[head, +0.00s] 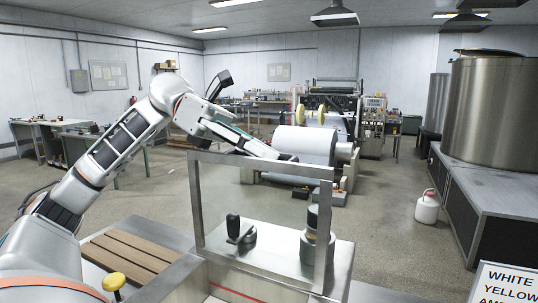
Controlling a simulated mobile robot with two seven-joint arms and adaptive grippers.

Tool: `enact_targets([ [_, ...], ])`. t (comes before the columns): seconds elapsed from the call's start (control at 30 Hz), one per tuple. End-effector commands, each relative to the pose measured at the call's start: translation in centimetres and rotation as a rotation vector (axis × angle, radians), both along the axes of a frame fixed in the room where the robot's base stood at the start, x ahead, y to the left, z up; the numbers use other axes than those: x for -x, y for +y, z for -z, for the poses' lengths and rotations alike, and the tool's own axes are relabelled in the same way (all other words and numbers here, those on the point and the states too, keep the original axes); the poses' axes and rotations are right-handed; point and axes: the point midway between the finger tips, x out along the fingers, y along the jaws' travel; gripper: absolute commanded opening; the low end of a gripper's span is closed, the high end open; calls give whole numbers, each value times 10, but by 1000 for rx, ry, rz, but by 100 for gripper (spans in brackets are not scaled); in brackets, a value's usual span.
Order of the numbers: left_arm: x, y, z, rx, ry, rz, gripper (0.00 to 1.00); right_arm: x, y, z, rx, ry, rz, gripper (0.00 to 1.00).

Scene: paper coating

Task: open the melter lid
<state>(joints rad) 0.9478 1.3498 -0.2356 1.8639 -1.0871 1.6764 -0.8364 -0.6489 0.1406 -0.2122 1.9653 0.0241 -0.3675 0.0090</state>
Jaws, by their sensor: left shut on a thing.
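The melter (340,250) is a steel box at the bottom middle, with a black-knobbed crank (236,228) and a short metal cylinder (312,240) on top. A tall rectangular metal frame (325,200) stands upright at its near side; I take it as the melter lid's handle bar. I cannot tell how far the lid itself is open. My left arm comes in from the left, and my left gripper (284,155) is shut at the frame's top bar, right of its middle. The bar partly hides the fingertips. My right gripper is not in view.
A slatted brown board (130,250) and a yellow knob (113,282) are at lower left. A paper roll machine (310,143) stands behind. A steel tank (490,105) on a dark platform and a white jug (427,208) are at right. Open floor lies between.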

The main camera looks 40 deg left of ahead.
Motion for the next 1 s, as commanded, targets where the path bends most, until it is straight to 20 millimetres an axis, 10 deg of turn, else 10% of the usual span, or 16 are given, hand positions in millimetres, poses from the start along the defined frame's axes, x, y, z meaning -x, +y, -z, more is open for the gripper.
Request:
enact_targets([
  [0.3,-1,0,3,-4,4,-1,0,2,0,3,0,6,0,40],
  [0.4,-1,0,3,-4,3,0,26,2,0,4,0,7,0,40],
  [1.0,4,31,-11,0,1,-5,26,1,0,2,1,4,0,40],
])
